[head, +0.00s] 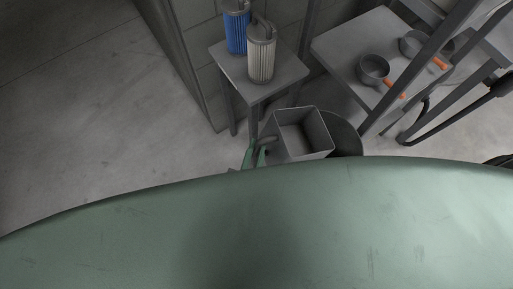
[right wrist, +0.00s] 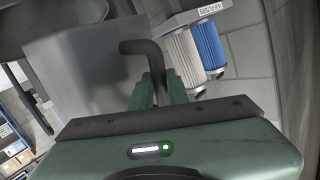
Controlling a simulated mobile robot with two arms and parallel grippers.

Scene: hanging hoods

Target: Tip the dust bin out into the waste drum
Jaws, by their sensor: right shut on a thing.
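The dust bin (head: 318,154) is a grey square box, its open top facing up toward the head camera; I make out no dust inside. A dark bent handle (right wrist: 145,47) sticks out from its side. My right gripper (head: 259,153) is shut on this handle, and its green fingers (right wrist: 158,92) show around it in the right wrist view. The bin wall (right wrist: 85,68) fills the left of that view. The waste drum (head: 347,136) is dark and round, right beside the bin and partly hidden by it. My left gripper is not in view.
A small grey table (head: 226,66) behind the bin carries a blue filter (head: 236,32) and a white filter (head: 261,58). Another table (head: 345,45) at the right holds pans with orange handles (head: 396,94). The floor at the left is clear.

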